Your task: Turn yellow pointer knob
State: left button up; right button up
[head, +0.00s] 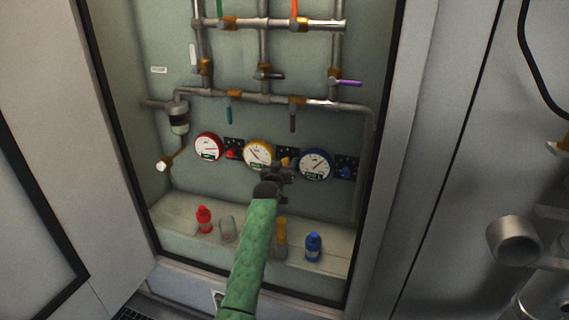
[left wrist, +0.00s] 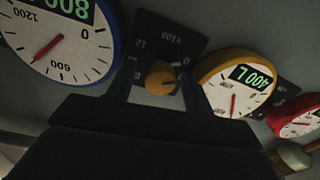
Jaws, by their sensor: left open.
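The yellow pointer knob (left wrist: 160,78) sits on a dark dial plate (left wrist: 168,42) in the left wrist view, between the blue-rimmed gauge (left wrist: 62,35) and the yellow-rimmed gauge (left wrist: 240,82). My left gripper (left wrist: 158,88) is open, with one finger on each side of the knob. Whether the fingers touch it, I cannot tell. My right gripper is not in view.
A red gauge (head: 208,147) with a red knob (head: 233,154) is to the left; a blue knob (head: 345,172) is to the right. Pipes with valve handles run above. A red bottle (head: 204,219), a blue bottle (head: 313,246) and other containers stand on the ledge (head: 178,212) below.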

pick_arm(q)
jog(key=shift+w+d+f, duration=0.1)
jog(key=shift+w, duration=0.15)
jog(key=c, duration=1)
jog(key=shift+o, duration=0.2)
